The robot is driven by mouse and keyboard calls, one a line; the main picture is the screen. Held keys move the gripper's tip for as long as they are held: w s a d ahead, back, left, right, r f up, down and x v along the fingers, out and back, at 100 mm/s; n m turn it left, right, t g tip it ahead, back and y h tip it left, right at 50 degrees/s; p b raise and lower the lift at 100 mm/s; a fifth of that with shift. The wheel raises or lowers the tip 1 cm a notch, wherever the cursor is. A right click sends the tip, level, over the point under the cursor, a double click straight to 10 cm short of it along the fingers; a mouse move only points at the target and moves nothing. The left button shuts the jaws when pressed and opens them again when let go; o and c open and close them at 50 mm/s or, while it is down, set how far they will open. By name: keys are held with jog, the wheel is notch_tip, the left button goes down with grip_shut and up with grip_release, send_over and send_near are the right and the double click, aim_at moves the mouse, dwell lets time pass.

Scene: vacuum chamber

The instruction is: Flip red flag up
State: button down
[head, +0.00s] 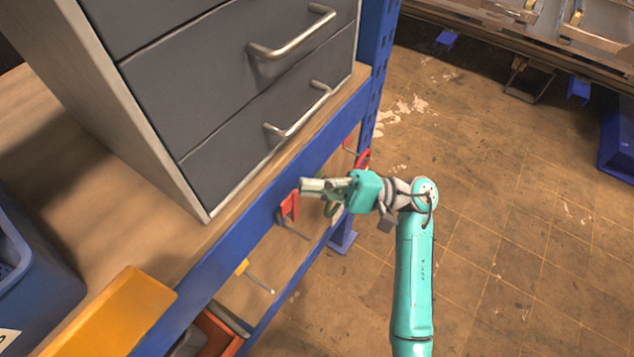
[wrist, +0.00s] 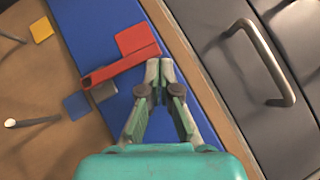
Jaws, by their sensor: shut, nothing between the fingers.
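The red flag (head: 289,206) is on the face of a blue shelf beam (head: 258,222), below the drawer cabinet. In the wrist view the red flag (wrist: 135,39) shows as a flat red plate with a red bar beside a grey block. My gripper (head: 306,187) is shut and empty at the beam, its tips at the upper end of the red flag in the head view. In the wrist view my gripper (wrist: 160,68) has its closed fingertips just beside the flag's plate and bar. I cannot tell whether they touch.
A grey drawer cabinet (head: 215,75) with metal handles stands on the wooden shelf above the beam. A yellow tab (head: 242,267) and a rod are further along the beam. A yellow bin (head: 115,315) and blue bin (head: 40,260) are at left. The floor at right is open.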

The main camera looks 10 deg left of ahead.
jog(key=shift+s+a+r, duration=0.1)
jog(key=shift+s+r, duration=0.05)
jog(key=shift+s, duration=0.15)
jog(key=shift+s+r, duration=0.1)
dwell(0.4)
